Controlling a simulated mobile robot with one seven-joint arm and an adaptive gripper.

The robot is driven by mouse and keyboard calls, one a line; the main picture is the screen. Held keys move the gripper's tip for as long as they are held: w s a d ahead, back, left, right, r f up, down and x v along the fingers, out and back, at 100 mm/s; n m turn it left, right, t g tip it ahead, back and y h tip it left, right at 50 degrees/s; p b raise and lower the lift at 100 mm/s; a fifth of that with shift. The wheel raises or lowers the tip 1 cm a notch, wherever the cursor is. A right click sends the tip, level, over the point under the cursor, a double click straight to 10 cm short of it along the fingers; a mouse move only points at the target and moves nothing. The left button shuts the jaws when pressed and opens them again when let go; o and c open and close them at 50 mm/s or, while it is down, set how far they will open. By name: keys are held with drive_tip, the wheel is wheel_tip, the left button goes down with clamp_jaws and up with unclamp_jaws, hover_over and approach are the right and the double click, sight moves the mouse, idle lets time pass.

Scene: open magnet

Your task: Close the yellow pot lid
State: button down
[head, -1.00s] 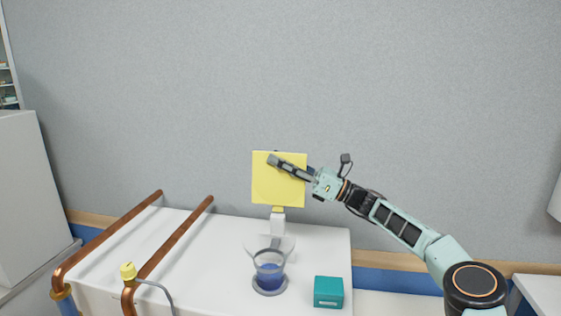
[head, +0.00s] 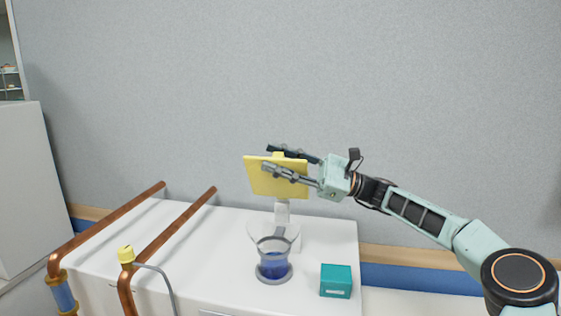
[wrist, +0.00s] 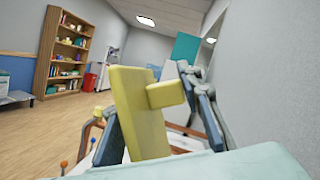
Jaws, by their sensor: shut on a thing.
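The yellow square lid (head: 262,184) stands raised and tilted on a white post (head: 282,212), above and behind a clear pot (head: 272,262) with blue contents. My gripper (head: 268,158) comes in from the right and is shut on the lid, one finger on the near face and one behind the upper edge. In the wrist view the yellow lid (wrist: 137,110) is edge-on between the two fingers (wrist: 158,128), with a yellow block sticking out toward the right finger. The pot's opening is uncovered under the lid.
The pot stands on a white counter (head: 215,248). A teal box (head: 336,281) is right of the pot. Copper pipes (head: 180,232) and a yellow-capped fitting (head: 126,255) are at left. A grey wall is behind.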

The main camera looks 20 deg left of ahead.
drive_tip(key=shift+s+d+f+n+g+h+b, duration=0.1)
drive_tip(key=shift+s+f+n+g+h+b, duration=0.5)
drive_tip(key=shift+s+f+n+b, duration=1.05)
drive_tip(key=shift+s+d+f+n+g+h+b, duration=0.1)
drive_tip(key=shift+s+f+n+g+h+b, duration=0.15)
drive_tip(key=shift+s+f+n+h+b, duration=1.3)
drive_tip(key=shift+s+d+f+n+g+y+b, duration=0.1)
drive_tip(key=shift+s+f+n+g+b, duration=0.65)
drive_tip(key=shift+f+n, duration=1.65)
drive_tip(key=shift+s+a+r+n+t, duration=0.1)
drive_tip(key=shift+s+r+n+t, duration=0.15)
drive_tip(key=shift+r+n+t, duration=0.2)
drive_tip(key=c, duration=1.6)
unclamp_jaws()
drive_tip(key=shift+o, duration=0.5)
drive_tip(key=shift+f, duration=0.15)
